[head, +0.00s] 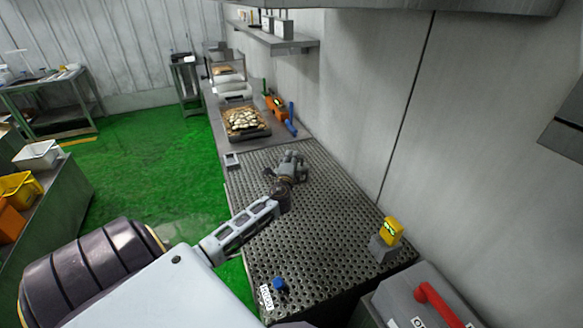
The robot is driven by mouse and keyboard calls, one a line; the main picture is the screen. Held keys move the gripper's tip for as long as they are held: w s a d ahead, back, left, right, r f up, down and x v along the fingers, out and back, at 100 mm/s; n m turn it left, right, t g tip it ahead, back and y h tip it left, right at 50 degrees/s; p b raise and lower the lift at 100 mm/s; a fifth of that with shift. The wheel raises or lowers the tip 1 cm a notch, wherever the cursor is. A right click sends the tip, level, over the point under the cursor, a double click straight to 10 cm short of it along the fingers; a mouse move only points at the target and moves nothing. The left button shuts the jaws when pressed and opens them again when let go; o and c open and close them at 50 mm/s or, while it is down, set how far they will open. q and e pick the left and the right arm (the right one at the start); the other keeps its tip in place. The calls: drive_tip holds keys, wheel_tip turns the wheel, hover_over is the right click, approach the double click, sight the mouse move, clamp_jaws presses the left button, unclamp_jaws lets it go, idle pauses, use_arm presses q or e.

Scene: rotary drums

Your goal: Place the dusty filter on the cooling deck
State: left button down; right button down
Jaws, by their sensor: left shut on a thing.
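The cooling deck seems to be the dark perforated metal top (325,220) that runs along the wall in the head view. My left gripper (287,168) is over its far part, with the arm reaching in from the lower left. It is shut on a small grey thing whose outline blends with the fingers. I cannot tell for sure that this is the dusty filter, or whether it touches the deck. I see no other thing that is clearly the filter. My right gripper is not in view.
A tray of pale lumps (245,121) stands beyond the deck, beside orange and blue items (280,108). A yellow device on a grey block (388,238) and a blue knob (280,284) stand on the near part. A grey box with a red handle (438,305) is at the lower right. The deck's middle is clear.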

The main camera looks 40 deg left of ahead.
use_arm(q)
drive_tip(key=shift+f, duration=1.8)
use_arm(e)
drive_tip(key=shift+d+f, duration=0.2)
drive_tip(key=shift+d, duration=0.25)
use_arm(q)
drive_tip(key=shift+f+b, duration=0.15)
drive_tip(key=shift+b, duration=0.2)
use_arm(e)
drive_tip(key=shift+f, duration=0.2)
use_arm(q)
drive_tip(key=c, duration=1.3)
unclamp_jaws()
drive_tip(key=shift+c, duration=0.2)
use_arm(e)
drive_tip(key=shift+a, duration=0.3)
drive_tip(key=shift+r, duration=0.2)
